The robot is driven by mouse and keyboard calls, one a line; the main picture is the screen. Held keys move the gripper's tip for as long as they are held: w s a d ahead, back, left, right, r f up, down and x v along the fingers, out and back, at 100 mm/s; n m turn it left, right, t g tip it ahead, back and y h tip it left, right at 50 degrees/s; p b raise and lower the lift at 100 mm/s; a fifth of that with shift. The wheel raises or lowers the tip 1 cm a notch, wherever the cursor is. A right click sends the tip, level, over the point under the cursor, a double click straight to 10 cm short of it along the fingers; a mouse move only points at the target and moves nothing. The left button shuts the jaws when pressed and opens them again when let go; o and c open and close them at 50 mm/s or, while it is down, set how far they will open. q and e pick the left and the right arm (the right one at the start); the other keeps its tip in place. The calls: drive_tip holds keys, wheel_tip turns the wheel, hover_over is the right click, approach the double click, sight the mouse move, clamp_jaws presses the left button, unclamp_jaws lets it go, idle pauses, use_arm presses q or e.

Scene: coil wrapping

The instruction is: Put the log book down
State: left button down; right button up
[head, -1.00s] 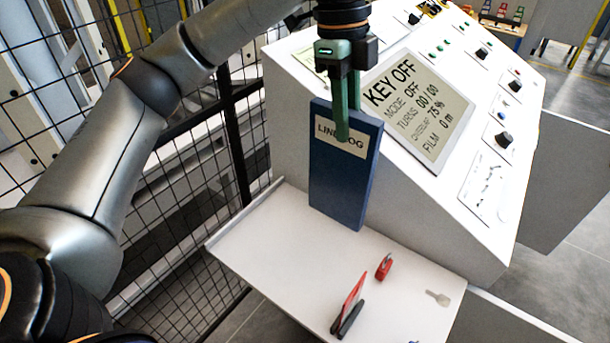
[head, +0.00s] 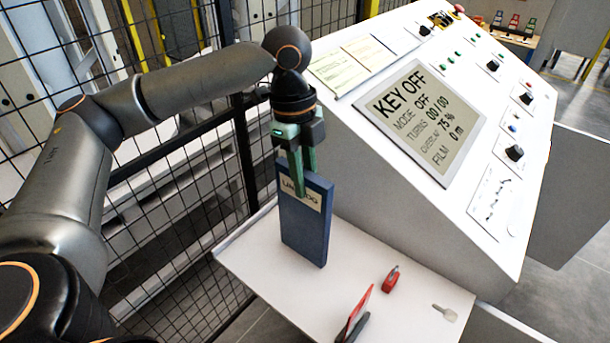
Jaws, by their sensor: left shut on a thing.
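My left gripper (head: 298,180) has green fingers and is shut on the top of the log book. The book stands upright over the back left part of the white shelf (head: 262,244). Its lower end is at or just above the shelf; I cannot tell whether it touches. My right gripper is not in view.
A sloped white control console (head: 480,165) with a screen (head: 421,121) reading KEY OFF stands behind the shelf. A red padlock (head: 391,280), a red-and-black item (head: 356,318) and a key-like piece (head: 445,312) lie on the shelf. A black mesh fence (head: 180,200) is at the left.

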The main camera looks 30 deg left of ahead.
use_arm(q)
drive_tip(key=c, duration=0.7)
unclamp_jaws()
drive_tip(key=r, duration=0.4)
drive_tip(key=a+r, duration=0.1)
drive_tip(key=r, duration=0.7)
drive_tip(key=shift+w+a, duration=0.1)
drive_tip(key=shift+a, duration=0.3)
drive_tip(key=shift+f, duration=0.1)
